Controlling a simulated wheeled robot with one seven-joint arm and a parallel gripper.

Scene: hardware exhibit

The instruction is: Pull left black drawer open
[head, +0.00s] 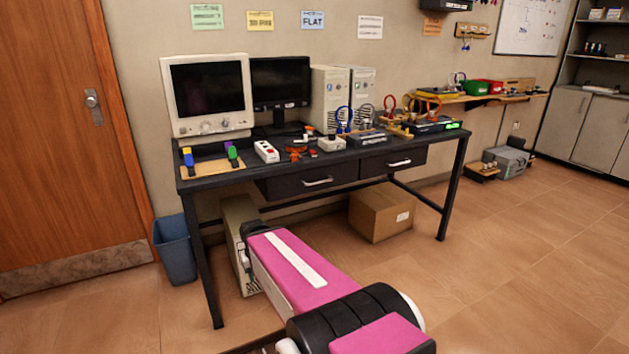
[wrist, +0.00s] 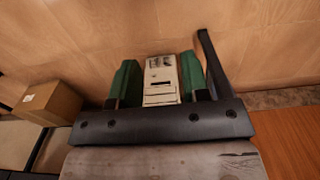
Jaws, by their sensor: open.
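The left black drawer (head: 285,187) hangs under the desk top and looks shut. Its silver bar handle (head: 318,182) runs across its front. The right black drawer (head: 378,166) beside it also looks shut. My pink arm reaches from the bottom of the head view toward the desk, its far end low and left of the left drawer. My gripper (wrist: 158,78) shows in the wrist view with two green fingers apart and nothing held between them. Its fingertips are hidden in the head view. Neither drawer is recognisable in the wrist view.
A beige computer tower (head: 238,240) stands under the desk and shows between the fingers in the wrist view (wrist: 160,85). A cardboard box (head: 382,211) sits under the desk, a blue bin (head: 175,249) at its left. The black desk (head: 232,183) carries monitors and tools.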

